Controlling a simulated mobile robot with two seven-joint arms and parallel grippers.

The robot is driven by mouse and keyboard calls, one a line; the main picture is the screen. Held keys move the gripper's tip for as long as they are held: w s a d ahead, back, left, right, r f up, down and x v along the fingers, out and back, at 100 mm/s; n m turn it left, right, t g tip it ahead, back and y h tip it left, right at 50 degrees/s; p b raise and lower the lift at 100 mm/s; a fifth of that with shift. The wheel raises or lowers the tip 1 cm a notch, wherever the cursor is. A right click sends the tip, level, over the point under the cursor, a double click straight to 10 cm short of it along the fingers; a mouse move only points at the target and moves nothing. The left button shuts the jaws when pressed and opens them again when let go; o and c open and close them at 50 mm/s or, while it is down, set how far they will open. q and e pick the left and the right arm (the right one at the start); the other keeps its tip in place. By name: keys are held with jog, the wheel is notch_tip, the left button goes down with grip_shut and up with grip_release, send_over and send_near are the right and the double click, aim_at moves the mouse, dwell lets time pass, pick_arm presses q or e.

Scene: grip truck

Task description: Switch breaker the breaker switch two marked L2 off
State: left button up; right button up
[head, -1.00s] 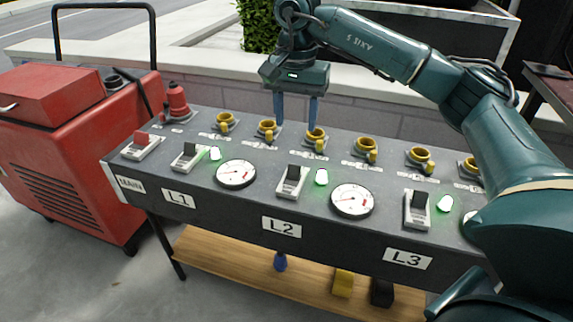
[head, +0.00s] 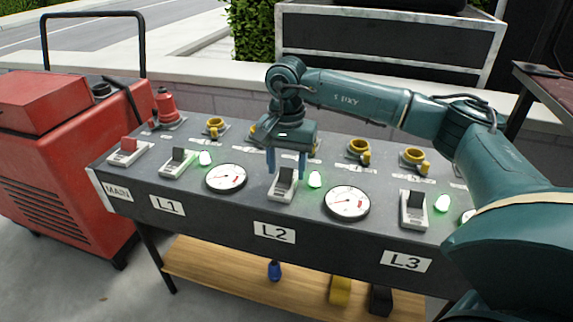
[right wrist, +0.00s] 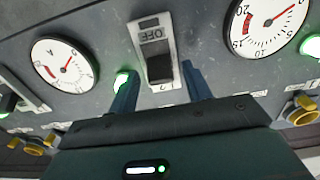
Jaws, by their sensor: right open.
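The L2 breaker switch (head: 284,183) is a black rocker in a white frame on the sloped grey panel, above the L2 label (head: 274,232). A green lamp (head: 314,179) glows just to its right. My right gripper (head: 287,172) is open, with its blue fingers at the upper part of the L2 switch. In the right wrist view the L2 switch (right wrist: 158,55) stands between the two fingertips (right wrist: 158,85), and "OFF" shows upside down on its frame. I cannot tell whether the fingers touch the rocker. My left gripper is not in view.
The L1 switch (head: 179,162) and L3 switch (head: 413,209) sit on either side, with round gauges (head: 226,177) between. The red-topped MAIN switch (head: 128,150) is at far left. Yellow sockets (head: 358,149) line the panel's back. A red cart (head: 60,160) stands left.

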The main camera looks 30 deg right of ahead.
jog(key=c, duration=1)
